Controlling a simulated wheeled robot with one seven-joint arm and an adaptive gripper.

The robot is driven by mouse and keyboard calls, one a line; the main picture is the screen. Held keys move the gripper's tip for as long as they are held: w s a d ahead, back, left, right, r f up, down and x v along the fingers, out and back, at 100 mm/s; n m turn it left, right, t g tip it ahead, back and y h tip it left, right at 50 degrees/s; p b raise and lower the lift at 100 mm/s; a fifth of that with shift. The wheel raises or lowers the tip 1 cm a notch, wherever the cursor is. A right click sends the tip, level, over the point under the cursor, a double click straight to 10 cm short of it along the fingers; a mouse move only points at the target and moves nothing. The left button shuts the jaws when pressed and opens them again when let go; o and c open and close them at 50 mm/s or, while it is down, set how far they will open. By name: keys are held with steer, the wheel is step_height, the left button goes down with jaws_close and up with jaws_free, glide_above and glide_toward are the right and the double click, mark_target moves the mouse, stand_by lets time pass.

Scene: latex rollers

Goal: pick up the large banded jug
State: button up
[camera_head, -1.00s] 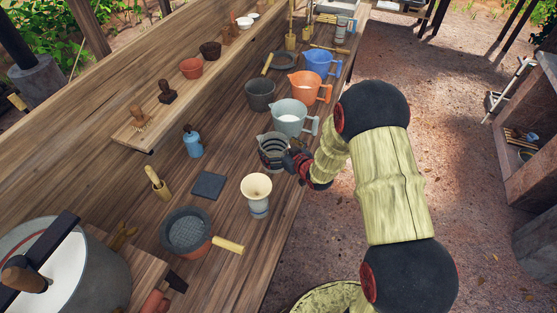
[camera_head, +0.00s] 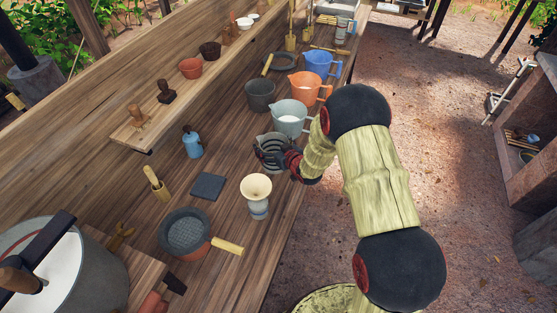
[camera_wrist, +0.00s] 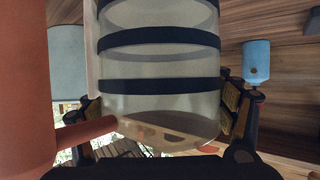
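The large banded jug (camera_head: 272,147) is clear with dark bands and stands on the bench below the grey-blue jug. My gripper (camera_head: 277,159) comes from the right, low beside it. In the wrist view, the jug (camera_wrist: 160,68) fills the middle between my two fingers, and its dark bands cross the picture. My gripper (camera_wrist: 162,108) is open around it, with a finger on each side and narrow gaps at both sides. Contact with the pads is hard to tell. Part of the jug's near side is hidden by the gripper in the head view.
The grey-blue jug (camera_head: 290,117) stands close beyond, then an orange jug (camera_head: 306,89) and a blue jug (camera_head: 321,64). A dark pot (camera_head: 260,95) stands behind. A cream funnel-topped vessel (camera_head: 257,194) is nearer.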

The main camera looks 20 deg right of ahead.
steer(key=c, duration=1.3)
steer(key=shift+r, duration=0.1)
steer(key=shift+c, duration=0.2)
